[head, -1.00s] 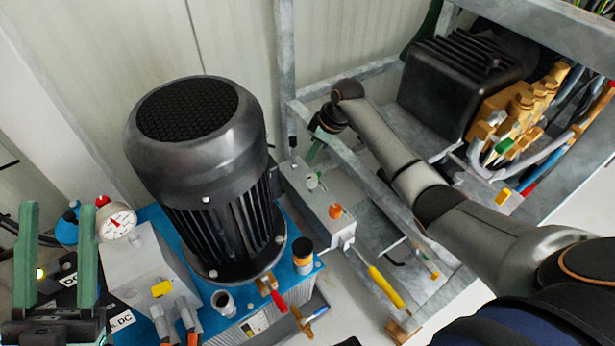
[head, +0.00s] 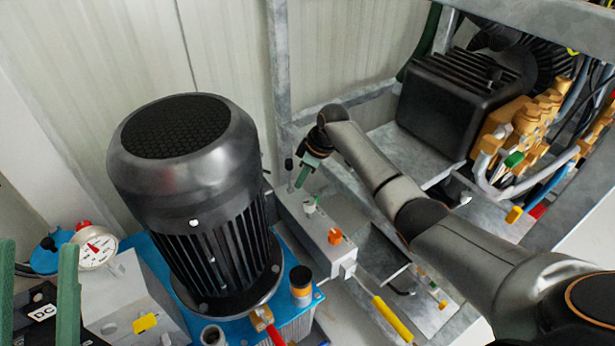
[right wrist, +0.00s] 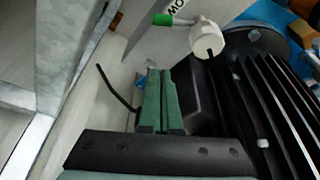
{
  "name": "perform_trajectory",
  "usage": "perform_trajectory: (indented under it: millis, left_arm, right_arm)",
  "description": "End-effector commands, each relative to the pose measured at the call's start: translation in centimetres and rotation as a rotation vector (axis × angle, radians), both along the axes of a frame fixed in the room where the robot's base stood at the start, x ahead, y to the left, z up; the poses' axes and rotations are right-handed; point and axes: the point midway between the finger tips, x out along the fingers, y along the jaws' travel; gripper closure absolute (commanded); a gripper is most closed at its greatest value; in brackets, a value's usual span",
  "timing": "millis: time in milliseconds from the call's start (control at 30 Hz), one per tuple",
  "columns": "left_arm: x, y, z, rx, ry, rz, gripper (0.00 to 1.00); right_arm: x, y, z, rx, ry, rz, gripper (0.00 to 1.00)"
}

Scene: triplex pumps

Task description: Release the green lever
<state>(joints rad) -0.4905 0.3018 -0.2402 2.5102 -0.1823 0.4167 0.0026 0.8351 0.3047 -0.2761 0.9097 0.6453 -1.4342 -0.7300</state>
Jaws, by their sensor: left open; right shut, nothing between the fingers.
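A small lever with a green tip (right wrist: 162,19) sticks out to the left from a white round knob (right wrist: 207,38) in the right wrist view. My right gripper (head: 303,178) is shut and empty, just above and behind that knob. Its green fingers (right wrist: 160,88) lie together in the right wrist view, apart from the lever, which shows above them in the picture. My left gripper (head: 37,250) is open and empty at the lower left of the head view.
A big black motor (head: 190,190) stands left of the block. An orange knob (head: 335,237) and a yellow-handled lever (head: 392,320) are in front. A grey metal frame (head: 278,90) rises behind. A black pump (head: 460,100) with brass fittings stands at right.

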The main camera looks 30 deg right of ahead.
Motion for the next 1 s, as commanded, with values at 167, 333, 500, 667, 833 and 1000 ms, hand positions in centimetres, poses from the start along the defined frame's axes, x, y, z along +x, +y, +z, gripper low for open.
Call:
perform_trajectory:
  millis: [167, 333, 500, 667, 833, 1000]
  left_arm:
    - [0.2, -0.1, -2.7, -0.007, 0.018, -0.012, 0.5]
    - [0.2, -0.3, -2.8, 0.003, 0.024, -0.015, 0.5]
    - [0.1, -0.4, -3.0, 0.01, 0.019, -0.016, 0.5]
    - [0.1, -0.4, -3.1, 0.012, 0.018, -0.015, 0.5]
    - [0.1, -0.5, -3.1, 0.012, 0.018, -0.015, 0.5]
    - [0.1, -0.4, -3.1, 0.009, 0.018, -0.014, 0.5]
  right_arm:
    - [0.9, 0.8, -3.7, 0.0, 0.002, -0.001, 1.0]
    - [-0.1, -0.1, -4.0, -0.002, 0.0, -0.002, 1.0]
    - [-1.2, -1.1, -4.3, -0.002, -0.001, -0.001, 1.0]
    - [-1.8, -1.7, -4.4, -0.001, -0.001, -0.001, 1.0]
    - [-1.9, -1.8, -4.4, -0.001, -0.001, 0.0, 1.0]
    - [-1.9, -1.8, -4.3, -0.001, -0.001, 0.0, 1.0]
